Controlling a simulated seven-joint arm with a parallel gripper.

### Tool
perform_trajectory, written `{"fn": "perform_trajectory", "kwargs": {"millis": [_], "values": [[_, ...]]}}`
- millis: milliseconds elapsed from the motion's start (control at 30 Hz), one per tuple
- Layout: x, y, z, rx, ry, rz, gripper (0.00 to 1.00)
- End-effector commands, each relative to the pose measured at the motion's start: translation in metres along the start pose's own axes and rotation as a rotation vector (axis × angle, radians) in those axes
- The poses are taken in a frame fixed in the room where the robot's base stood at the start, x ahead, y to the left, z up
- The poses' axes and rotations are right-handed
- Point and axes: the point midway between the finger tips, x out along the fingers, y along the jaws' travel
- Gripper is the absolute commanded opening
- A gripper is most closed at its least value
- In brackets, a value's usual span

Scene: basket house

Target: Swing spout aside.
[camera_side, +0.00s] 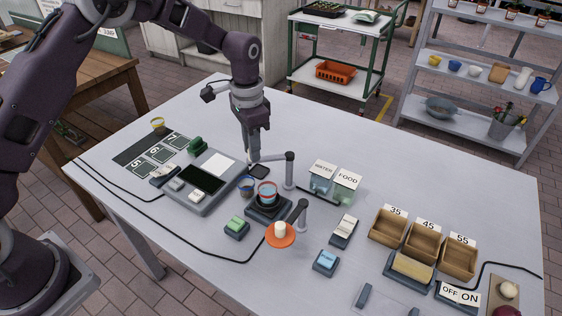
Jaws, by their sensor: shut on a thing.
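A grey spout (274,158) is a slim horizontal arm on an upright post (289,174) near the middle of the table. It points left from the top of the post. My gripper (253,155) is at the spout's left end, pointing down and shut on it; the fingertips are small and partly hidden. A cup with a blue and red rim (267,192) stands on a dark base (267,209), in front of and below the spout. A small dark pad (259,172) lies just below my gripper.
A second grey post with an arm (301,213) stands nearer, by an orange disc (279,236). WATER (321,178) and FOOD (347,187) bins stand right of the spout. A panel (203,181) lies left. The table behind is clear.

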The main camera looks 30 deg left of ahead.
Motion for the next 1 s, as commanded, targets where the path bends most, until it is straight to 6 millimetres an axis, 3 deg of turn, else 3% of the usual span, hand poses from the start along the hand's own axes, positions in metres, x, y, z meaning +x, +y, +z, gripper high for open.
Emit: {"fn": "perform_trajectory", "kwargs": {"millis": [167, 633, 1000], "values": [[0.0, -0.001, 0.0, -0.001, -0.001, 0.0, 0.11], [0.0, -0.03, -0.018, -0.001, 0.0, -0.001, 0.11], [0.0, -0.034, -0.019, -0.001, -0.002, -0.001, 0.11]]}}
